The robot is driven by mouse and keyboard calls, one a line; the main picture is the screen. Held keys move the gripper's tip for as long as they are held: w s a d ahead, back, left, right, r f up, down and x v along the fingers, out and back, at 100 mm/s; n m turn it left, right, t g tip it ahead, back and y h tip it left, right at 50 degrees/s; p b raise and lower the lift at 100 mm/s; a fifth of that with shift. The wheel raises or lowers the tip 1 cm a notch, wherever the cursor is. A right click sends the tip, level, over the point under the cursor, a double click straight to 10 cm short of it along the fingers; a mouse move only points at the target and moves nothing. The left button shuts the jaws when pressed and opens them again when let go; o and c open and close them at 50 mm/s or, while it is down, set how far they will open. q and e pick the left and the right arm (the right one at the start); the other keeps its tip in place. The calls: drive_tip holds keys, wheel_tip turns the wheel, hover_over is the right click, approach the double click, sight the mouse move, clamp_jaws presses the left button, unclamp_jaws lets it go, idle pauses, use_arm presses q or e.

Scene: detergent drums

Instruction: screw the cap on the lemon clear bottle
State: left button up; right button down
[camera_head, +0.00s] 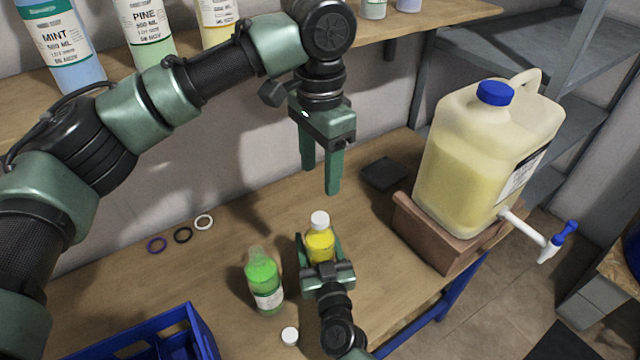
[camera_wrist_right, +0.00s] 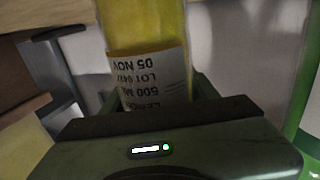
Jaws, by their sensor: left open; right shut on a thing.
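The lemon clear bottle (camera_head: 320,246), with yellow liquid, stands upright at the middle of the bench. Its upside-down label, with LEMON partly readable, shows in the right wrist view (camera_wrist_right: 150,80). A white cap (camera_head: 320,219) sits on its top; I cannot tell how tightly. My right gripper (camera_head: 320,255) is shut around the bottle's body from the front. In the right wrist view, its jaws flank the bottle. My left gripper (camera_head: 320,182) is open and empty, fingers pointing down, above the cap and apart from it.
A green bottle (camera_head: 264,282) stands left of the lemon bottle; a loose white cap (camera_head: 290,336) lies in front. A blue crate (camera_head: 190,330) is front left. Several rings (camera_head: 183,235) lie behind. A large jug (camera_head: 450,150) on a wooden block (camera_head: 432,232) stands right. A shelf overhangs the back.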

sight(320, 251)
use_arm(q)
drive_tip(key=shift+r, duration=0.3)
use_arm(e)
drive_tip(key=shift+c, duration=1.8)
unclamp_jaws()
drive_tip(key=v, duration=0.7)
drive_tip(key=shift+b, duration=0.3)
use_arm(q)
drive_tip(key=shift+f, duration=0.35)
use_arm(e)
drive_tip(key=shift+s+d, duration=0.1)
drive_tip(key=shift+s, duration=0.3)
drive_tip(key=shift+c, duration=0.2)
